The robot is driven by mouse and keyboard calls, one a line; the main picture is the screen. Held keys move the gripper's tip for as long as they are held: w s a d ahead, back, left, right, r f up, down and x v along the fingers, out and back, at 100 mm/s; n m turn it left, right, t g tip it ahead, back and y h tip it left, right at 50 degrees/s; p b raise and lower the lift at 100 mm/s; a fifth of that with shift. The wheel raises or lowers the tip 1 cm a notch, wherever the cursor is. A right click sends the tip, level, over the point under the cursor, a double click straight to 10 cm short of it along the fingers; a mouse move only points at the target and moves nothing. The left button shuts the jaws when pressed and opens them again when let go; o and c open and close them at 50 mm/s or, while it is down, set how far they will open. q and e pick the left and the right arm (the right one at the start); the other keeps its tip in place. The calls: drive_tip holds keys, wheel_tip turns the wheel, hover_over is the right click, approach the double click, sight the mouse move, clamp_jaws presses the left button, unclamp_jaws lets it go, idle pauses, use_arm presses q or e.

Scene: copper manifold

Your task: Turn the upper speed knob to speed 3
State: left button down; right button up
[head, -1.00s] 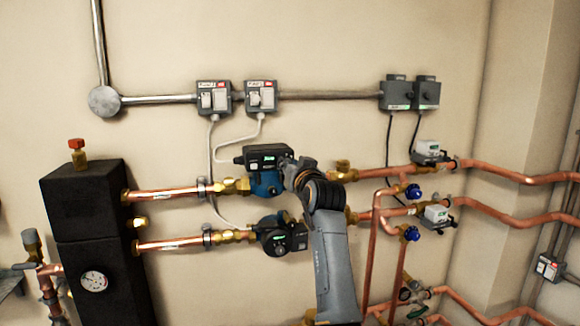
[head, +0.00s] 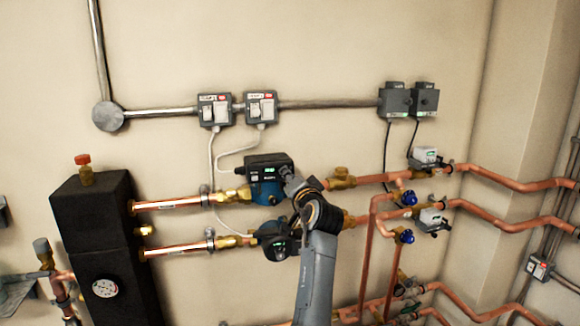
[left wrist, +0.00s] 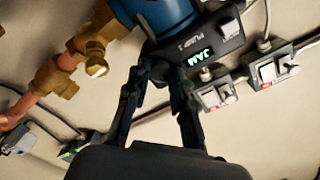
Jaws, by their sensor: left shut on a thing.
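The upper pump (head: 266,190) has a blue body and a black control box (head: 268,165) with a small lit green display. My left gripper (head: 288,174) is at the lower right of this box, its arm rising from below. In the left wrist view the blue pump body (left wrist: 165,12) and the box with its green display (left wrist: 201,57) are just beyond the fingertips. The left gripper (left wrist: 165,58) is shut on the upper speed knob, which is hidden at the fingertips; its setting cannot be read. My right gripper is not in view.
The lower pump (head: 274,240) sits close below, partly behind my arm. Copper pipes (head: 172,204) run to the pumps from a black block (head: 98,215). Switch boxes (head: 214,110) hang above on a conduit. Blue-handled valves (head: 404,237) stand to the right.

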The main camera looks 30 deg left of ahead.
use_arm(q)
drive_tip(key=shift+m+p, duration=4.95)
drive_tip(key=shift+m, duration=0.15)
drive_tip(key=c, duration=1.1)
unclamp_jaws()
drive_tip(key=v, duration=1.2)
drive_tip(key=shift+w+f, duration=0.1)
